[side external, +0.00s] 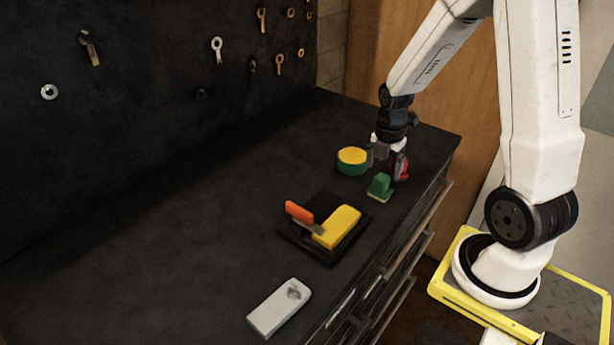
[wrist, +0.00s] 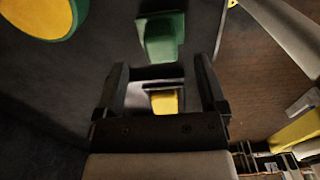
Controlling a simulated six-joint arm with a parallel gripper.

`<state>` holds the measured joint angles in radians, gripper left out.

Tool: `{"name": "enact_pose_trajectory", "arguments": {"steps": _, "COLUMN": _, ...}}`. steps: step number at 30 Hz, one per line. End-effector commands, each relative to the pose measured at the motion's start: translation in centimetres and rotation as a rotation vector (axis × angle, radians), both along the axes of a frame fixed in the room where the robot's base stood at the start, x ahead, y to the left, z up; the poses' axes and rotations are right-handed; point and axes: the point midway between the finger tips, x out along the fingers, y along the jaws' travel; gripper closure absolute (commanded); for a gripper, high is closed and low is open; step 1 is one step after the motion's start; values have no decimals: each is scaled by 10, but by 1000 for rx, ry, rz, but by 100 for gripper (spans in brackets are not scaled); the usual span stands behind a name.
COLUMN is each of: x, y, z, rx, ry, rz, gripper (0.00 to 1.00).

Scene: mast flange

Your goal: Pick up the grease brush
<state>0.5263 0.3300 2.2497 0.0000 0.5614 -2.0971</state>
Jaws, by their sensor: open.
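No single item is clearly the grease brush. One candidate is a small green block on a pale base (side external: 380,186), upright on the bench near its front edge; a green block also shows in the wrist view (wrist: 162,38), beyond my fingertips. Another is an orange-handled tool (side external: 300,213) with a grey end, leaning against a yellow block (side external: 338,226) on a black tray (side external: 296,243). My gripper (side external: 384,158) is open, low over the bench, beside the green block and apart from it. In the wrist view, my fingers (wrist: 161,75) frame a yellow patch on a pale surface.
A round green tin with a yellow top (side external: 352,160) stands close left of my gripper. A dark red item (side external: 400,167) is beside it, partly hidden. A pale grey block (side external: 279,307) lies at the near end. The bench's left side is clear, below a tool wall.

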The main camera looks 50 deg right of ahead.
Motion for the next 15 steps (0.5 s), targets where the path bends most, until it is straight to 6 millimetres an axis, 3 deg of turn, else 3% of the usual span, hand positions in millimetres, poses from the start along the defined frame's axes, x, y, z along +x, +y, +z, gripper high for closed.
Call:
{"name": "enact_pose_trajectory", "arguments": {"steps": 8, "x": -1, "y": 0, "z": -11, "rx": 2, "ry": 3, "rz": 0, "gripper": 9}}
{"name": "enact_pose_trajectory", "arguments": {"steps": 15, "x": -2, "y": -1, "z": -34, "rx": 2, "ry": 3, "rz": -1, "gripper": 9}}
